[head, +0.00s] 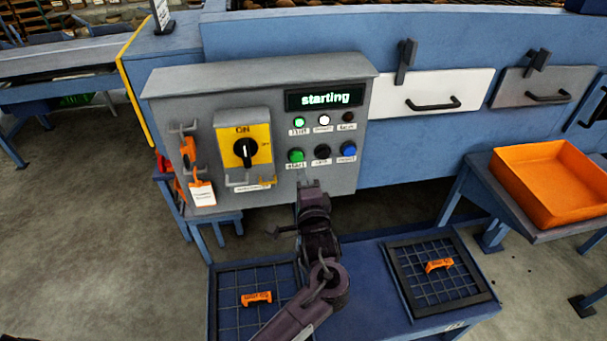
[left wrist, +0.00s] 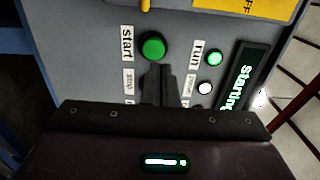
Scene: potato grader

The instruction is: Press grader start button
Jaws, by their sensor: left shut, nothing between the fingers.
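The grey control panel (head: 260,75) stands in front of me on the blue grader. Its green start button (head: 296,155) sits at the left of the lower button row, with a black and a blue button to its right. The start button also shows in the left wrist view (left wrist: 153,46). The display (head: 325,97) reads "starting", and the green run lamp (head: 299,122) and a white lamp are lit. My left gripper (head: 308,184) is shut and empty, just below the button row. In the left wrist view its fingertips (left wrist: 158,70) are close to the start button; I cannot tell whether they touch it.
Orange lockout tags (head: 202,193) hang at the panel's left. Below are two grids with orange handles on a blue bench (head: 365,275). An orange tray (head: 550,180) stands at the right. Drawers with black handles line the grader.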

